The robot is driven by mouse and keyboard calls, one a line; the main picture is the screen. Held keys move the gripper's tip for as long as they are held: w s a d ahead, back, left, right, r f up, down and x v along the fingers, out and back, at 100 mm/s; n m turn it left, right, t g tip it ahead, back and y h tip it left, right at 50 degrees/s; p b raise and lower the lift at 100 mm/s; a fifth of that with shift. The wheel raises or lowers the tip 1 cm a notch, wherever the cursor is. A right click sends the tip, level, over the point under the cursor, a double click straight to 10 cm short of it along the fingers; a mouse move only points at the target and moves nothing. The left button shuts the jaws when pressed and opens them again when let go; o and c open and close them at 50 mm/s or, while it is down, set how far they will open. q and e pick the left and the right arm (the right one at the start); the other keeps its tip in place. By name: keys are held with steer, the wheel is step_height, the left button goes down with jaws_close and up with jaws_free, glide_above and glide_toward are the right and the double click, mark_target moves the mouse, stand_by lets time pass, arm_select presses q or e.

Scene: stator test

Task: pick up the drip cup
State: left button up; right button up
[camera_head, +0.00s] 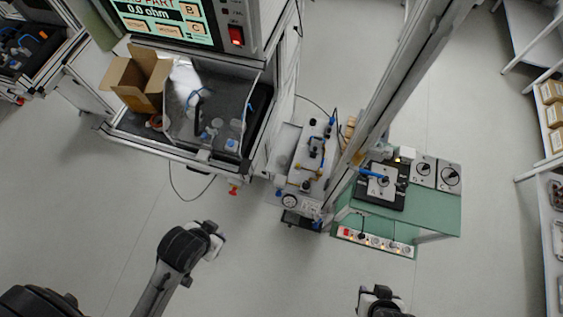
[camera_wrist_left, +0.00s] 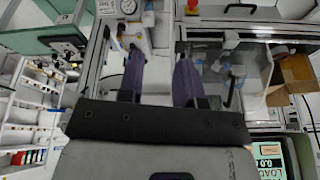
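I cannot pick out the drip cup for certain. Several small clear vessels with blue parts (camera_head: 216,130) stand in the grey work bay below the screen; they also show, small, in the left wrist view (camera_wrist_left: 228,72). My left gripper (camera_wrist_left: 160,72) shows two dark purple fingers spread apart, with no object seen held between them. In the head view my left arm ends low and left of centre, in front of the bay and apart from it. My right gripper (camera_head: 380,296) is at the bottom edge, over floor; its fingers are too small and cut off to read.
An open cardboard box (camera_head: 138,82) sits at the bay's left. A fixture panel with a gauge and blue fittings (camera_head: 312,160) stands right of the bay. A tall metal post (camera_head: 408,75) rises beside a green table (camera_head: 432,212). Shelves line the right edge. The floor in front is clear.

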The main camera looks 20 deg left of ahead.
arm_select(q)
steer(key=o, duration=1.1)
steer(key=shift+d, duration=0.2)
steer(key=shift+c, duration=0.2)
